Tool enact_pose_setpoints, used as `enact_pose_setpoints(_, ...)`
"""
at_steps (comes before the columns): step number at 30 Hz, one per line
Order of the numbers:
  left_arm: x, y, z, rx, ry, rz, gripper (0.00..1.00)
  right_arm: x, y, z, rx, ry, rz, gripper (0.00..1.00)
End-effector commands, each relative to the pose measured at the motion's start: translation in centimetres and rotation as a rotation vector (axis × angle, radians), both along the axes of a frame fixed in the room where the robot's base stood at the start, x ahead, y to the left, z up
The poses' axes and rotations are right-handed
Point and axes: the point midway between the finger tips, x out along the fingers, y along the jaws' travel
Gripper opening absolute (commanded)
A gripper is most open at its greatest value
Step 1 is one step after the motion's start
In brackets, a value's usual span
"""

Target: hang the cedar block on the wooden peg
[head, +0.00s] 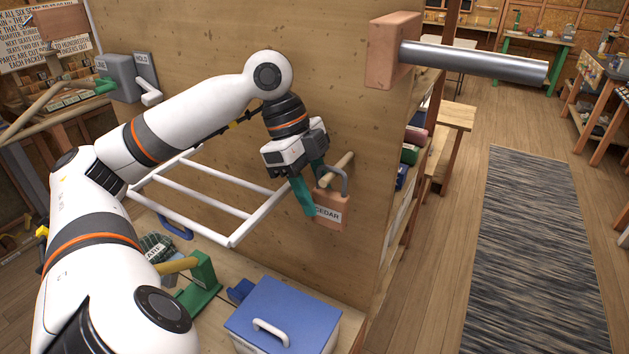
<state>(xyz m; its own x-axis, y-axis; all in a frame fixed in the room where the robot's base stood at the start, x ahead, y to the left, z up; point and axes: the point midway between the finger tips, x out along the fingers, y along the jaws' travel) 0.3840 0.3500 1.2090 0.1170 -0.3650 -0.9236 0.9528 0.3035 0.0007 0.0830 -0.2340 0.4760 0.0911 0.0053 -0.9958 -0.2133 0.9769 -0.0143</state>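The cedar block (331,212) is a small reddish-brown block with a white CEDAR label and a grey hook on top. It is upright in front of the wooden panel. The wooden peg (345,161) is a short light rod at the block's hook. The hook appears to pass over the peg, but I cannot tell whether the peg bears it. My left gripper (310,192) has teal fingers at the block's upper left edge. The fingers look apart, one in front and one partly hidden, and I cannot tell whether they grip the block. My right gripper is not in view.
A white rack (234,238) sticks out left of the block. Below are a blue-lidded box (283,318) and a green stand (205,285). A metal tube (475,62) projects right from a wooden mount (390,48). A grey striped rug (538,250) covers floor at right.

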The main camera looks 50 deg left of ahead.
Motion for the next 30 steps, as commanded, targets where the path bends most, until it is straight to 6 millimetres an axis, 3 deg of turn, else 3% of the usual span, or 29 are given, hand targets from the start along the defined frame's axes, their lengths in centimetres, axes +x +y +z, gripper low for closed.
enact_pose_setpoints(10,-0.1,0.4,1.1,0.000,-0.003,0.002,0.45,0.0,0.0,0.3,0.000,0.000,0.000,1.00)
enact_pose_setpoints(21,-0.9,3.1,8.3,-0.001,-0.005,0.002,0.45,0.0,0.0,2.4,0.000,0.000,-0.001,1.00)
enact_pose_setpoints(30,-1.4,4.3,11.0,-0.001,0.000,0.000,0.45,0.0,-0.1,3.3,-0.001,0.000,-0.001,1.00)
